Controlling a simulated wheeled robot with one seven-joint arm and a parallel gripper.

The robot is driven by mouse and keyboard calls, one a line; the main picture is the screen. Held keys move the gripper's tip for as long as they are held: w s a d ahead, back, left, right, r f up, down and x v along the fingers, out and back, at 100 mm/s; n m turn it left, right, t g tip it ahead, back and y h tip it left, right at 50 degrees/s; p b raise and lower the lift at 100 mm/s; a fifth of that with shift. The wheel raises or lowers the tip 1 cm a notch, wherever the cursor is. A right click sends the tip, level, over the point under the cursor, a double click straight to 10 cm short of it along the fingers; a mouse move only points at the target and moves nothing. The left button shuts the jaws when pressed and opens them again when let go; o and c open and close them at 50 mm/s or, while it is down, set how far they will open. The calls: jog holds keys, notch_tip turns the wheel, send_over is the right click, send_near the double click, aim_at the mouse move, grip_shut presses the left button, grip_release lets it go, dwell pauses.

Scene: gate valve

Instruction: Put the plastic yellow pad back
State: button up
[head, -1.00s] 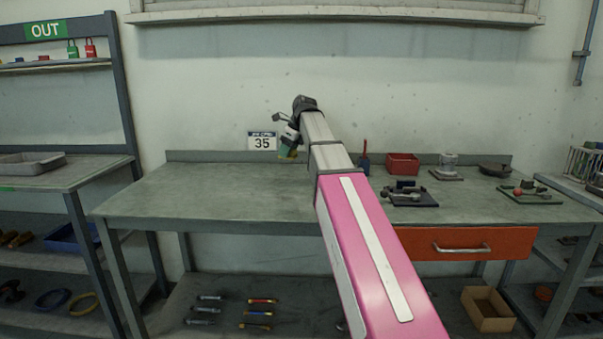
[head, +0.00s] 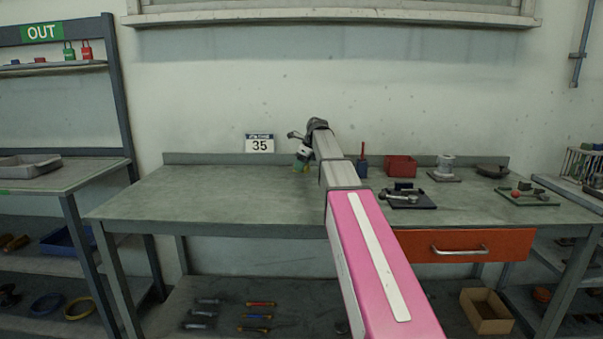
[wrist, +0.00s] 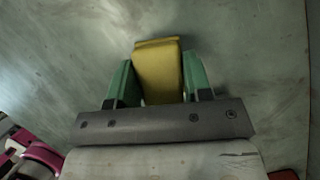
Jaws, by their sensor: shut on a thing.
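The yellow pad (wrist: 159,72) shows in the wrist view as a yellow block between the two green fingers of my gripper (wrist: 160,85). The fingers are shut on its sides. Beyond it is the blurred grey-green bench surface.
Right of my arm stand a red bin (head: 401,165), a dark mat with parts (head: 408,202), a grey cylindrical piece (head: 446,163) and a green mat with parts (head: 527,198). A dark blue holder (head: 362,168) stands close to my arm. The bench's left half is clear.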

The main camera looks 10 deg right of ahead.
jog(key=shift+f, duration=1.45)
jog(key=o, duration=0.9)
jog(key=shift+f, duration=0.1)
jog(key=v, duration=1.2)
jog(key=shift+a, duration=0.1)
